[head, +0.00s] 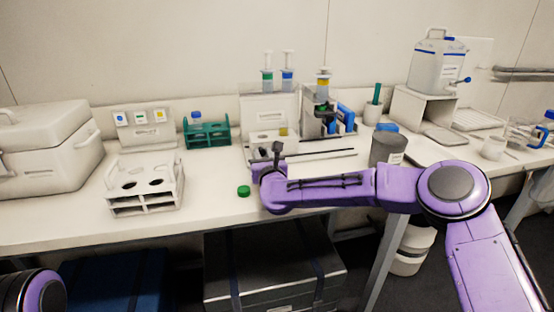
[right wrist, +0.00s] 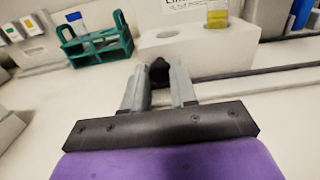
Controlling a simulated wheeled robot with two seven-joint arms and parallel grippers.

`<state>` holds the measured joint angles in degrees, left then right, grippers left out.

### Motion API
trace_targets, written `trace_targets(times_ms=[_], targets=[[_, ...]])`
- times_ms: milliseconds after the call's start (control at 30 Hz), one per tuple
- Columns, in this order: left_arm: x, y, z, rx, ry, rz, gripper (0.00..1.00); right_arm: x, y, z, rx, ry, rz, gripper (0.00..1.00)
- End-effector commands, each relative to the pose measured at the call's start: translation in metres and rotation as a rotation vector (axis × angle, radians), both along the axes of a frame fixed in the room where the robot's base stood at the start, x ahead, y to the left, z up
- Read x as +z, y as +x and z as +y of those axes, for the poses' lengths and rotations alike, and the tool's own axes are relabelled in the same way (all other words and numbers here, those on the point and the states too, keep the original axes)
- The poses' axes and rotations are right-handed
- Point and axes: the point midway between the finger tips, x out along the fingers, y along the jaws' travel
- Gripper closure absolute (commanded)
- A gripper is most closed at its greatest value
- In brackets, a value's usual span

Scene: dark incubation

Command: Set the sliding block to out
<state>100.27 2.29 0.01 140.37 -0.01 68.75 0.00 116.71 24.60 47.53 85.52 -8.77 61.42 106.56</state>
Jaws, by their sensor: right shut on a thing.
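The sliding block appears to be the pale block (head: 288,141) at the middle of the bench, in front of an upright white panel. How the knob joins the block is hidden. My left gripper is out of view; only a purple arm part shows at lower left.
Dark rails (head: 325,153) run rightward from the block. A green cap (head: 243,191) lies left of my right gripper. A white rack (head: 145,187) and a green rack (head: 207,134) stand to the left. A grey cylinder (head: 388,148) stands right, behind my arm.

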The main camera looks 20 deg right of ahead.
Motion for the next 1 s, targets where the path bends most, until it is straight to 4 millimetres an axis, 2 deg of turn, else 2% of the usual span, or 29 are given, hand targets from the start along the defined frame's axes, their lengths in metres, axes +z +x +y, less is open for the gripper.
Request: trace_targets(times_ms=[400,433,500,833,1000], targets=[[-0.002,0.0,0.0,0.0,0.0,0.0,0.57,0.001,0.0,0.009,0.006,-0.001,0.0,1.0],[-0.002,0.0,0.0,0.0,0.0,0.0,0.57,0.001,0.0,0.009,0.007,-0.001,0.0,0.63],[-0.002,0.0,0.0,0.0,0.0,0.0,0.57,0.001,0.0,0.009,0.006,-0.001,0.001,0.48],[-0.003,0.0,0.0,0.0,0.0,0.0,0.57,0.0,-0.005,0.005,0.001,-0.001,0.001,0.48],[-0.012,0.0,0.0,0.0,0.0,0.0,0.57,-0.002,-0.035,0.007,0.003,-0.001,0.001,0.48]])
